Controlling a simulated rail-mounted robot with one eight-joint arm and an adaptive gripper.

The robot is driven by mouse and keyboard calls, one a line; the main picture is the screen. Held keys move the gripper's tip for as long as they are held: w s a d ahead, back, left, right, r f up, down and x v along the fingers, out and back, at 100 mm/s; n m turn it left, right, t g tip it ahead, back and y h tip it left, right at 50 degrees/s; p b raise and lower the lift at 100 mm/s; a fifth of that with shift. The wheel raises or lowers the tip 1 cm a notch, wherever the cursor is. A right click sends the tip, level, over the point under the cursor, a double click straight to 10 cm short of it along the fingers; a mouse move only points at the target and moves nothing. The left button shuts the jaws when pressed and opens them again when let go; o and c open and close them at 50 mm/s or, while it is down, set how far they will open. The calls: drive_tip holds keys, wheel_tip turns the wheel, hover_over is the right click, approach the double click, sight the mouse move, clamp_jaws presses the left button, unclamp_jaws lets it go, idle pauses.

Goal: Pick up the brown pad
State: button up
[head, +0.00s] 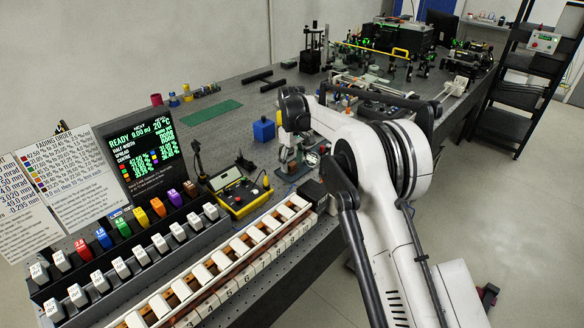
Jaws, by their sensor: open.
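The brown pad (191,189) appears as the small brown block at the right end of a row of coloured blocks in the dark rack on the bench. A purple block (175,198) stands just left of it. My gripper (291,170) hangs low over the bench to the right of the brown block, clearly apart from it, beyond the yellow meter. It is open; its fingers are small and partly lost against the equipment behind. I see nothing held between them.
A lit display (146,150) rises behind the rack. A long tray of white blocks (220,260) runs along the front. A green mat (211,112) lies farther back.

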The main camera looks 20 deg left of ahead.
drive_tip(key=shift+f, duration=0.5)
drive_tip(key=c, duration=1)
drive_tip(key=shift+r, duration=0.1)
drive_tip(key=shift+r, duration=0.45)
wheel_tip(320, 180, up, 3)
drive_tip(key=shift+f+b, duration=0.2)
drive_tip(key=shift+b, duration=0.1)
drive_tip(key=s+a+r, duration=0.2)
drive_tip(key=s, duration=0.1)
drive_tip(key=s+a+r+b, duration=0.1)
drive_tip(key=s+a+r, duration=0.1)
drive_tip(key=s+r, duration=0.1)
drive_tip(key=s+a+r, duration=0.2)
drive_tip(key=s, duration=0.2)
drive_tip(key=shift+a+r, duration=0.1)
drive_tip(key=shift+r, duration=0.1)
drive_tip(key=o, duration=0.4)
drive_tip(key=c, duration=0.5)
